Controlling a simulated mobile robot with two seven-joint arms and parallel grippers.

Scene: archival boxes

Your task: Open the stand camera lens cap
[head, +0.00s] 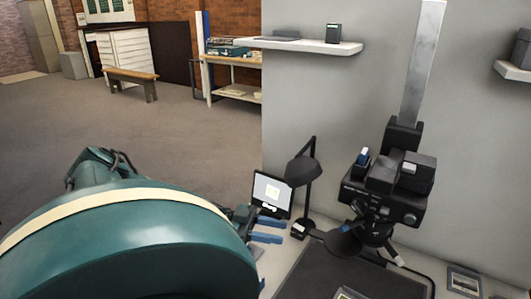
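The stand camera (383,195) is a black body on a pale metal column (422,65), with its lens pointing down. A dark round disc (342,245) sits at the lower left of the lens; it looks like the lens cap, but how it joins the lens is unclear. My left gripper (268,230) is left of the disc, in front of a small screen. Its two blue fingers point right with a gap between them, and nothing shows in the gap. It is apart from the camera and disc. My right gripper is out of view.
A black desk lamp (303,170) stands between my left gripper and the camera. A small lit screen (271,193) is behind the gripper. A dark board (350,275) lies under the camera. A framed item (464,281) is at right. A wall shelf (305,45) is above.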

